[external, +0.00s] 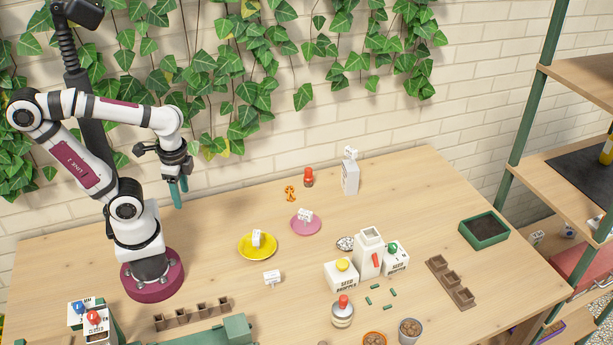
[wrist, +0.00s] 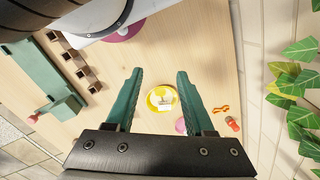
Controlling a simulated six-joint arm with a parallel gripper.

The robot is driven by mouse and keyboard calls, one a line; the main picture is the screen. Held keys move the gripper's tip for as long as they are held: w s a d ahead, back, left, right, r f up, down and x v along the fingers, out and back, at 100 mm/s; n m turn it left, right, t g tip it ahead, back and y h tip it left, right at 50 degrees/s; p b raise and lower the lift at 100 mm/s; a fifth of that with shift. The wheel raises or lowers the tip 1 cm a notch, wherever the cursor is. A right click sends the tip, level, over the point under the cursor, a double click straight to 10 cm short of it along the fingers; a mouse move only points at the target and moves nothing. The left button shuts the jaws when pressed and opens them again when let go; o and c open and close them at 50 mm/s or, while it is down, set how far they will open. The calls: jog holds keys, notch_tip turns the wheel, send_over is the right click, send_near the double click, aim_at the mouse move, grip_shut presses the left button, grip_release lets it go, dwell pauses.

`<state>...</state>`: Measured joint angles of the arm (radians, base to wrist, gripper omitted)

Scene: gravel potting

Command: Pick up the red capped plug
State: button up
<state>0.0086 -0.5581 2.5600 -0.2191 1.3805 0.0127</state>
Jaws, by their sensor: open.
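Several things have red tops, and I cannot tell for certain which one is the plug. A small red capped piece (external: 308,177) stands at the back of the table; a red piece also shows at the right of the wrist view (wrist: 233,125). A clear jar with a red cap (external: 342,312) stands at the front. A box with a red knob (external: 95,322) is at the front left. My gripper (external: 178,193) hangs above the back left of the table, apart from all of these. In the wrist view its teal fingers (wrist: 160,72) are spread and empty.
A yellow saucer (external: 242,250) and a pink saucer (external: 294,226) hold white tags. An orange R-shaped piece (external: 290,193) lies beside the red piece. Seed boxes (external: 341,280), a white dispenser (external: 368,262) and a green tray (external: 484,246) stand to the right.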

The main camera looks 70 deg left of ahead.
jog(key=shift+o, duration=1.2)
jog(key=w+d+f+n+t+h, duration=0.1)
jog(key=w+d+f+n+t, duration=0.1)
jog(key=w, duration=0.6)
jog(key=w+d+f+n+t+h, duration=0.1)
jog(key=w+d+f+n+t, duration=0.1)
jog(key=w, duration=0.6)
jog(key=w+d+f+n+t+h, duration=0.1)
jog(key=w+d+f+n+t, duration=0.15)
jog(key=w, duration=0.55)
jog(key=n+t+y, duration=0.3)
jog(key=n+y, duration=0.5)
jog(key=y, duration=0.3)
send_near(307, 172)
jog(key=x, duration=1.1)
jog(key=shift+w+a, duration=0.15)
jog(key=shift+a, duration=0.05)
grip_shut()
